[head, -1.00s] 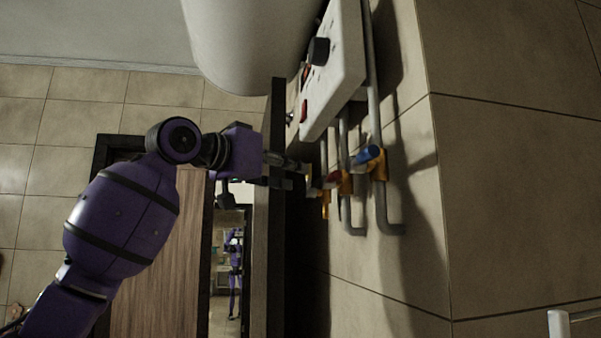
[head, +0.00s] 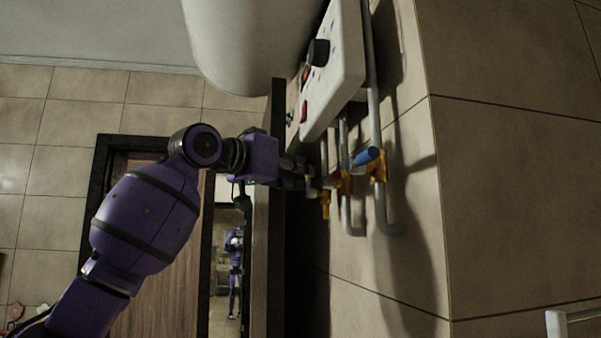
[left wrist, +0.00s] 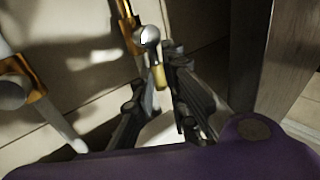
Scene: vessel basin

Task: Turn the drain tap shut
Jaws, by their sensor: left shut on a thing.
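The drain tap (head: 325,204) is the lowest and leftmost of the brass taps below the white boiler box in the head view. My left gripper (head: 311,182) is at this tap, its fingers covering the handle there. In the left wrist view the tap shows as a rounded silver end (left wrist: 150,38) with a short brass-coloured piece below it. My left gripper (left wrist: 160,80) is shut on the drain tap, the brass piece lying by its fingertips. How far the tap is turned cannot be told. My right gripper is not in view.
A blue-handled tap (head: 368,156) and a red-handled tap (head: 335,178) sit close beside, on grey pipes (head: 383,215). The white control box (head: 337,62) hangs just above. A dark upright frame (head: 275,230) stands close to my left gripper.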

